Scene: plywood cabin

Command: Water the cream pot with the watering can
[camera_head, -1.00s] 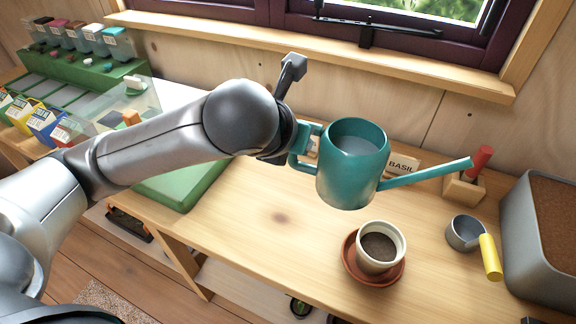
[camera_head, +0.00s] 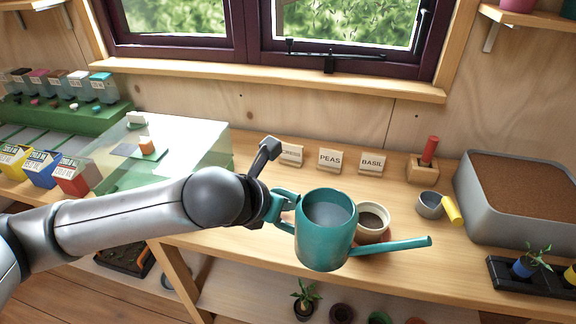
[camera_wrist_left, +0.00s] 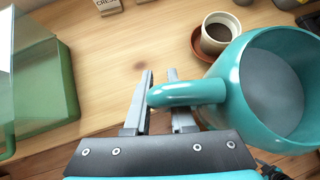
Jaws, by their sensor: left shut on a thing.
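The teal watering can (camera_head: 322,240) is held up in front of the bench's front edge, with greyish water inside. It stands about upright, and its spout points right. My left gripper (camera_head: 268,207) is shut on its handle; the gripper's fingers (camera_wrist_left: 160,105) and the handle also show in the left wrist view. The cream pot (camera_head: 377,236) holds dark soil and is partly hidden behind the can in the head view. In the left wrist view the cream pot (camera_wrist_left: 208,46) sits on a terracotta saucer (camera_wrist_left: 195,45), beyond the can's handle. My right gripper is not in view.
A grey metal cup (camera_head: 430,207) with a yellow handle and a large grey soil bin (camera_head: 470,205) stand right of the pot. Name cards (camera_head: 330,160) and a wooden block (camera_head: 422,172) stand behind. A clear-lidded green box (camera_head: 150,165) is at left.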

